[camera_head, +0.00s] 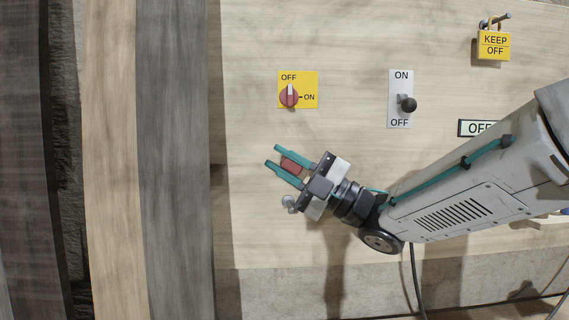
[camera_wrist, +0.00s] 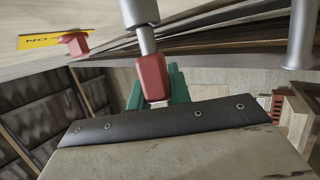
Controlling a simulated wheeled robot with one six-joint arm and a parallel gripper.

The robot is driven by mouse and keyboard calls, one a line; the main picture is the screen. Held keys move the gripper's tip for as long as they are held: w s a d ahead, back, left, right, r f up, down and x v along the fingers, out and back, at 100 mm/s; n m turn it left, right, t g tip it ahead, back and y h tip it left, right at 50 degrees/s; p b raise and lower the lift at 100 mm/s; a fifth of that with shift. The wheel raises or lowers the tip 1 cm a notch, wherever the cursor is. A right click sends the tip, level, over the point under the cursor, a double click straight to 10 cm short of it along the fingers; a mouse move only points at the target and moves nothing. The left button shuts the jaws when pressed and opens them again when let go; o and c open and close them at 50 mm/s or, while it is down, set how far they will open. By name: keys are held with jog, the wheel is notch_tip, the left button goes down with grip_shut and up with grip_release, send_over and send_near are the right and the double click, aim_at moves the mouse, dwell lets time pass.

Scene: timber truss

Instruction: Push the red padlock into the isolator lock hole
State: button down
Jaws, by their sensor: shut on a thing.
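The red padlock (camera_head: 291,166) is between the two teal fingers of my gripper (camera_head: 273,156), which is shut on it. In the wrist view the padlock's red body (camera_wrist: 153,77) shows against a teal finger, with a grey metal bar, seemingly its shackle, rising from it. The isolator has a yellow plate (camera_head: 311,87) and a red knob (camera_head: 289,96), whose pale mark points up to OFF. My gripper is below the isolator and apart from it. In the wrist view the knob (camera_wrist: 75,43) is at upper left. The lock hole cannot be made out.
A lever switch (camera_head: 408,104) with ON and OFF marks is to the right of the isolator. A yellow KEEP OFF padlock (camera_head: 493,45) hangs from a peg at upper right. An OFF sign (camera_head: 477,128) is partly behind my arm. The panel between gripper and isolator is clear.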

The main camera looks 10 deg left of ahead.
jog(key=shift+w+a, duration=0.2)
jog(key=shift+w, duration=0.7)
jog(key=c, duration=1.2)
grip_release()
